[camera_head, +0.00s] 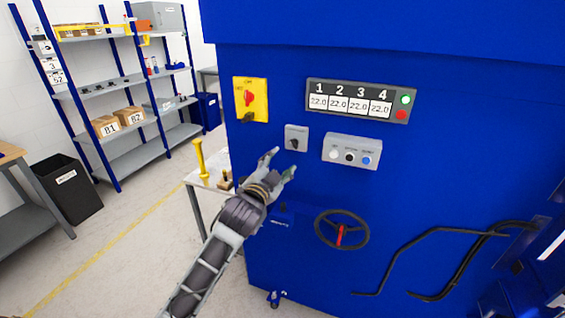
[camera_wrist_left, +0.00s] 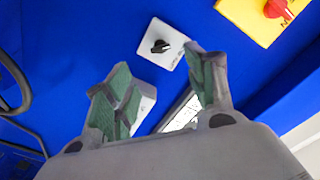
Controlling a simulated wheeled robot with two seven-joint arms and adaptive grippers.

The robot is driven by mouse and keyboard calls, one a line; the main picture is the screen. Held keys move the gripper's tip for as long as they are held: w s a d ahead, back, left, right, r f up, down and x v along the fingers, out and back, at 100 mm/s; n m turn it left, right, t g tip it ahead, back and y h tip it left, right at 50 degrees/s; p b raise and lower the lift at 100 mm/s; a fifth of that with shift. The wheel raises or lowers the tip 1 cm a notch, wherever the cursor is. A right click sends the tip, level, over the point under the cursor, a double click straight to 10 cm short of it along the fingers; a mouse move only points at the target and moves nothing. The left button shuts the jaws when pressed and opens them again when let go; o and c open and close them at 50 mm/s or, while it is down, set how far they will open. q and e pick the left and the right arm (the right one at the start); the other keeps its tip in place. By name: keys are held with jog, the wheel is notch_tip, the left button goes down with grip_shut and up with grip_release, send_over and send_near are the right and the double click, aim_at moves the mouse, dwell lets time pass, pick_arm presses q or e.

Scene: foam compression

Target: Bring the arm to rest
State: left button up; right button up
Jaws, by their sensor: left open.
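My left gripper (camera_head: 280,165) is open and empty in front of the blue machine (camera_head: 430,190), just below a small grey box with a black rotary knob (camera_head: 296,138). In the left wrist view its two green-padded fingers (camera_wrist_left: 162,92) stand apart with nothing between them. The knob box (camera_wrist_left: 162,45) shows beyond the fingertips, apart from them as far as I can tell. My right gripper is not in view.
The machine carries a yellow panel with a red switch (camera_head: 250,99), a numbered display (camera_head: 360,101), a button box (camera_head: 351,151) and a handwheel (camera_head: 341,229). A table with a yellow post (camera_head: 200,158) stands left. Shelves (camera_head: 110,85) and a black bin (camera_head: 68,190) are farther left.

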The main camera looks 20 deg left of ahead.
pick_arm(q)
jog(key=s+f+n+g, duration=0.7)
jog(key=s+f+g, duration=0.7)
jog(key=s+f, duration=1.6)
notch_tip(320, 180, down, 33)
jog(key=s+g, duration=0.2)
jog(key=s+a+f, duration=0.2)
jog(key=s+f, duration=0.8)
jog(key=s, duration=0.1)
jog(key=s+a+f+g, duration=0.1)
jog(key=s+a+f, duration=0.1)
jog(key=s+f, duration=0.8)
jog(key=shift+s+a+f+y, duration=0.2)
jog(key=shift+s+a+y, duration=0.1)
jog(key=shift+s, duration=0.55)
